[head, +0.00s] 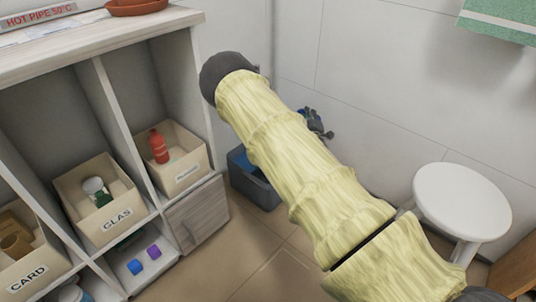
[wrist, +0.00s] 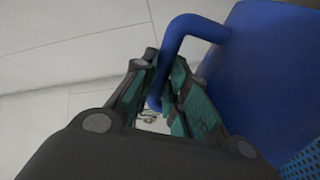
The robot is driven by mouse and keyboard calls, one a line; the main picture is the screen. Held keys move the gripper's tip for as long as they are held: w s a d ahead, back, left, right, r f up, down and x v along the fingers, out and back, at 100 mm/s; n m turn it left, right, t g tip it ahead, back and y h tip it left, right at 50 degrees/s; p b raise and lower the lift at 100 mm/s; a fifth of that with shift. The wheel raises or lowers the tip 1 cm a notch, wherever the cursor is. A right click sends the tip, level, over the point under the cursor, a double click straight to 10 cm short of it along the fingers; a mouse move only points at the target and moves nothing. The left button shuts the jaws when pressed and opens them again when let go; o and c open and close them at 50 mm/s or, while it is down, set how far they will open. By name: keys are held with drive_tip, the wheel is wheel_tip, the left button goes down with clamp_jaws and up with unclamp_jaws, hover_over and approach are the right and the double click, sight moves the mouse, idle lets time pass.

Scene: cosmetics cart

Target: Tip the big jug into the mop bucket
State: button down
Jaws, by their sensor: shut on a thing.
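The big jug (wrist: 255,65) is blue and fills the right of the wrist view, with its looped handle (wrist: 190,27) at the top. My gripper (wrist: 165,100) is shut on this handle, its fingers on either side of it. In the head view my arm hides nearly all of the jug, and part of my gripper (head: 318,125) shows past the arm's right edge. A grey-blue bin (head: 243,176), apparently the mop bucket, stands on the floor beyond my arm, partly hidden by it. The jug's mouth and exact tilt cannot be told.
A shelf unit (head: 150,30) with labelled boxes stands at the left, its small door (head: 198,215) near the bucket. A white stool (head: 462,200) stands at the right. A blue perforated surface (wrist: 305,155) shows at the wrist view's lower right. Tiled walls close off the back.

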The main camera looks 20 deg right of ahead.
drive_tip(key=shift+w+a+f+n, duration=0.15)
drive_tip(key=shift+w+a+n, duration=0.05)
drive_tip(key=shift+a+n, duration=0.1)
idle(0.6)
drive_tip(key=shift+w+a+f+b, duration=0.1)
drive_tip(key=shift+a+f+b, duration=0.1)
drive_tip(key=shift+b, duration=0.3)
drive_tip(key=shift+r, duration=0.1)
drive_tip(key=shift+w+a+n, duration=0.1)
drive_tip(key=shift+a+n, duration=0.1)
drive_tip(key=shift+n, duration=0.1)
drive_tip(key=shift+w+a+f+b, duration=0.1)
drive_tip(key=shift+a+f+b, duration=0.15)
drive_tip(key=shift+b, duration=0.15)
drive_tip(key=shift+w+a+r+n, duration=0.1)
drive_tip(key=shift+w+a+n, duration=0.2)
drive_tip(key=shift+a+n, duration=0.25)
drive_tip(key=shift+a, duration=0.15)
